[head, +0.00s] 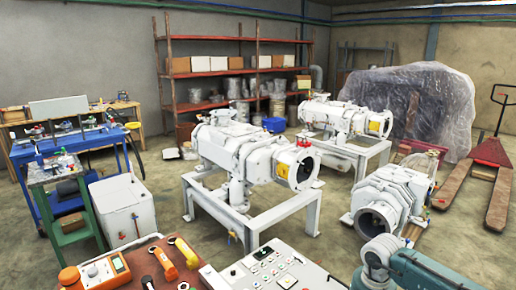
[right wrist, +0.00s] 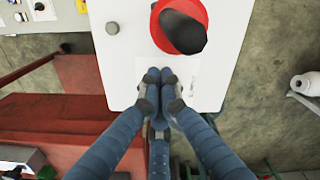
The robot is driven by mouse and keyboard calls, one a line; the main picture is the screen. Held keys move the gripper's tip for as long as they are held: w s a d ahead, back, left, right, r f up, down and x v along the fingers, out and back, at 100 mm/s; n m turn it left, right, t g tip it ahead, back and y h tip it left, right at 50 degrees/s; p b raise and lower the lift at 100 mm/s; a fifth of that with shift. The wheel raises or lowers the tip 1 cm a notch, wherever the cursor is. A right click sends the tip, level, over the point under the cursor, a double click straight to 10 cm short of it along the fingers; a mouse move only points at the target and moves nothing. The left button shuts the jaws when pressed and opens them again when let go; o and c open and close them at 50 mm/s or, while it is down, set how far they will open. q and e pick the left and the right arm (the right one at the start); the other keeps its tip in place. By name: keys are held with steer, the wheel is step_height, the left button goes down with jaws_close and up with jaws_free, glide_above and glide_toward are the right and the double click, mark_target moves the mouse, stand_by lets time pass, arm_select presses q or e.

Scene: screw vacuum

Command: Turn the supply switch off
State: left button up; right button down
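The switch (right wrist: 183,30), a black handle on a red round plate, shows at the top of the right wrist view. Its handle lies on a slant. It is mounted on a white panel (right wrist: 125,60). My right gripper (right wrist: 160,76) has its two fingertips together, with nothing seen between them. The tips are over the panel just below the switch in the picture, apart from the handle. I cannot tell if they touch the panel. In the head view only my right arm shows at the lower right; its gripper is hidden. My left gripper is in neither view.
A grey round button (right wrist: 112,28) sits left of the switch. A red surface (right wrist: 60,115) lies beside the panel. In the head view, a control panel (head: 250,280) and an orange device (head: 105,268) are at the bottom. White pumps (head: 245,155) stand on frames behind.

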steer(key=shift+s+a, duration=0.25)
steer(key=shift+s, duration=0.2)
stand_by(0.7)
steer(key=shift+a+f, duration=0.1)
steer(key=shift+a, duration=0.15)
steer(key=shift+w+a+b, duration=0.1)
steer(key=shift+a+b, duration=0.05)
steer(key=shift+b, duration=0.15)
stand_by(0.3)
steer(key=shift+w, duration=0.1)
steer(key=shift+w+b, duration=0.3)
steer(key=shift+w+r+p, duration=0.1)
steer(key=shift+r+p, duration=0.4)
steer(key=shift+r, duration=0.25)
step_height(320, 180, up, 5)
steer(key=p, duration=0.3)
steer(key=shift+f, duration=0.15)
steer(key=shift+f, duration=0.1)
